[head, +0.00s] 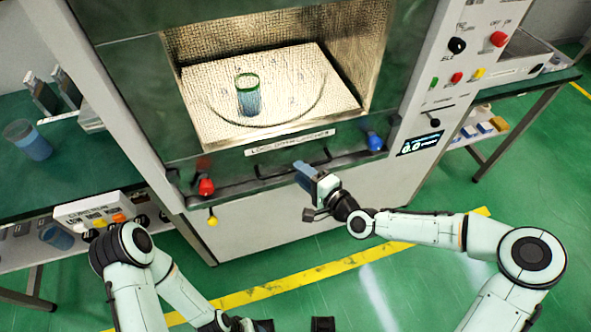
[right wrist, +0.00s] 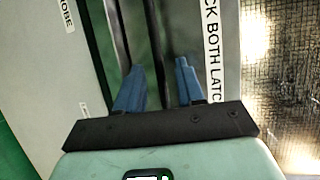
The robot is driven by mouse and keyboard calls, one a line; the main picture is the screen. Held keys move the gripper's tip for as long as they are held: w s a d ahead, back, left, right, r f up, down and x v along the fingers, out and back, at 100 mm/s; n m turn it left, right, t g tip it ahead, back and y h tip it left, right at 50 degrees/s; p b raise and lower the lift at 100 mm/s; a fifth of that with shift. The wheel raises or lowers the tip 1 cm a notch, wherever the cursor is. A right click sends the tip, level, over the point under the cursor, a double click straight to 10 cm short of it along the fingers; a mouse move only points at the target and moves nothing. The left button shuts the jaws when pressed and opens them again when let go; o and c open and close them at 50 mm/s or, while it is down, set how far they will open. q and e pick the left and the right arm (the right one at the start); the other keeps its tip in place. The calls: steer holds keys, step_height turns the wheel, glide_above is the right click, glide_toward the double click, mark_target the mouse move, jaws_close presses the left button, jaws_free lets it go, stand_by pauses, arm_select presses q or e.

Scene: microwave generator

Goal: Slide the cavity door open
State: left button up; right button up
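The cavity door (head: 130,92) is a dark green framed panel on the front of the grey machine. Its lower edge carries a white latch label (head: 290,143), which also shows in the right wrist view (right wrist: 213,45), and a black bar handle (head: 280,170). A red latch knob (head: 206,187) is at lower left and a blue one (head: 374,141) at lower right. My right gripper (head: 303,174) is open at the handle, its blue fingers (right wrist: 160,82) apart beside the label; I cannot tell whether they touch the bar. My left gripper is mostly cut off at the bottom edge.
A blue cup with a green rim (head: 248,95) stands on the cavity's plate. A yellow knob (head: 212,221) hangs below the door. A control panel (head: 462,75) is on the right. Side tables (head: 75,165) stand left and right; the green floor (head: 375,290) in front is clear.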

steer(key=shift+x, duration=1.6)
